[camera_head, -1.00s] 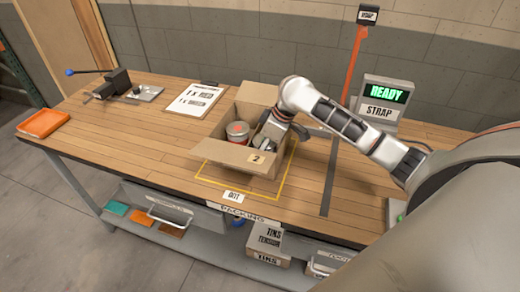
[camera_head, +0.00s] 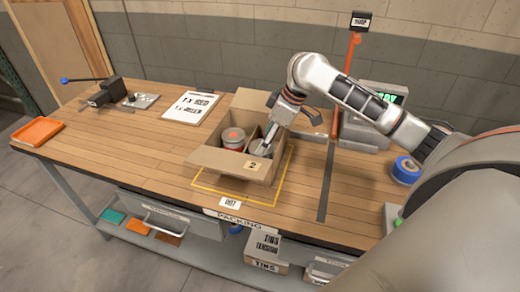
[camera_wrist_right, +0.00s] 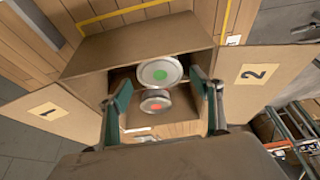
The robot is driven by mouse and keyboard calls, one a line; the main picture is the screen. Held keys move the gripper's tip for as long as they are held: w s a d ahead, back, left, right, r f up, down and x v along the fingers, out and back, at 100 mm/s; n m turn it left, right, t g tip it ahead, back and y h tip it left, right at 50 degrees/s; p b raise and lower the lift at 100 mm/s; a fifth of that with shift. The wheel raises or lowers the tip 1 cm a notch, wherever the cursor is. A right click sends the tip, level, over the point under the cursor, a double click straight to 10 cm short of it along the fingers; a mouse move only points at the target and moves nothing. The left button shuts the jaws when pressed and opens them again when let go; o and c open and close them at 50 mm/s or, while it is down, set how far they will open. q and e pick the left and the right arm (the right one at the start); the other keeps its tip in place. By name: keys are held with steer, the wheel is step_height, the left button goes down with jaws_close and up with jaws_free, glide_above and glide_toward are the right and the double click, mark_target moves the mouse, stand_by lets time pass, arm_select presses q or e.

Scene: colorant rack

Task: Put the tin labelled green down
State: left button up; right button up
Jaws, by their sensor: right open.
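The open cardboard box (camera_head: 222,163) stands on the packing table, with a divider inside. A tin with a red dot on its lid shows in the right wrist view (camera_wrist_right: 156,107); a reddish tin sits in the box's left part in the head view (camera_head: 233,139). The tin with a green dot (camera_wrist_right: 160,72) is between and just beyond my right fingertips in the wrist view. In the head view it is mostly hidden by my right gripper (camera_head: 265,145), which is open and reaches into the box's right part. My left gripper is not in view.
Box flaps labelled 1 (camera_wrist_right: 45,112) and 2 (camera_wrist_right: 252,75) spread outward. A clipboard (camera_head: 191,106) lies behind left, an orange tray (camera_head: 38,131) at far left. A blue tape roll (camera_head: 406,170) and an orange post (camera_head: 345,75) stand right. The table's left middle is clear.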

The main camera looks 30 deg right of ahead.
steer(key=shift+v, duration=1.65)
